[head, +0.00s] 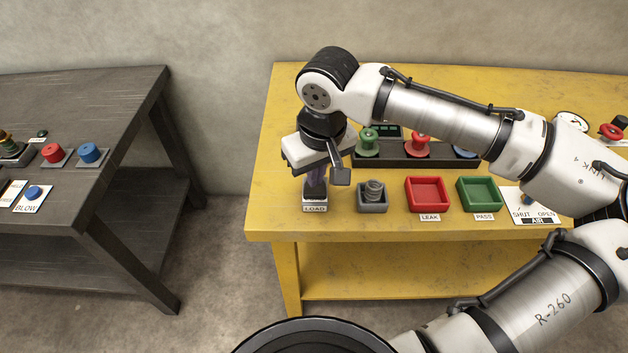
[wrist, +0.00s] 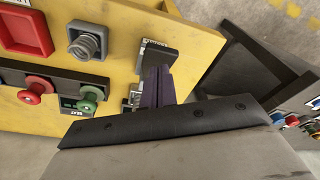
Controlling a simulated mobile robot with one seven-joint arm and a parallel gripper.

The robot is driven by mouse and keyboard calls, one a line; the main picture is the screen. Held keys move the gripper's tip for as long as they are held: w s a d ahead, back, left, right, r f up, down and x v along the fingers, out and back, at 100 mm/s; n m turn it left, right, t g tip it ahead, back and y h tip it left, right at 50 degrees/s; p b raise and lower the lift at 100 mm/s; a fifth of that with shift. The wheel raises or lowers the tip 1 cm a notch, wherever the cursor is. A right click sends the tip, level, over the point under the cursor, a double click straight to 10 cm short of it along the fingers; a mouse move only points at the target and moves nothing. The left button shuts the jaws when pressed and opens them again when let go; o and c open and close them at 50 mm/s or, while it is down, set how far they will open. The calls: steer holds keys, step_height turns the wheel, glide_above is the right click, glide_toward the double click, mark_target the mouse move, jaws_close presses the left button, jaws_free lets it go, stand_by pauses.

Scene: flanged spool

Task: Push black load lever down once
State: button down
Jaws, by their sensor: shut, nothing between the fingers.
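My gripper (head: 315,192) points down over the LOAD station at the front left of the yellow table. Its purple fingers are together with nothing between them; they also show in the wrist view (wrist: 158,78). The LOAD label (head: 315,209) sits just below the fingertips in the head view. In the wrist view a dark block (wrist: 160,53), which looks like the black load lever, lies right at the fingertips. I cannot tell whether they touch. In the head view my gripper hides most of the lever, so its height is unclear.
A grey fitting with a threaded post (head: 373,196) stands just right of LOAD. A red LEAK tray (head: 427,194) and a green PASS tray (head: 478,193) follow. A dark rack (head: 398,152) with colored spools is behind. A dark table (head: 75,170) stands left, across a gap.

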mark_target(316, 191)
stand_by(0.4)
steer(key=shift+f+b, duration=1.95)
steer(key=shift+f, duration=0.95)
step_height(316, 191, up, 8)
steer(key=p, duration=0.8)
steer(key=shift+r, duration=0.2)
steer(key=shift+f, duration=0.1)
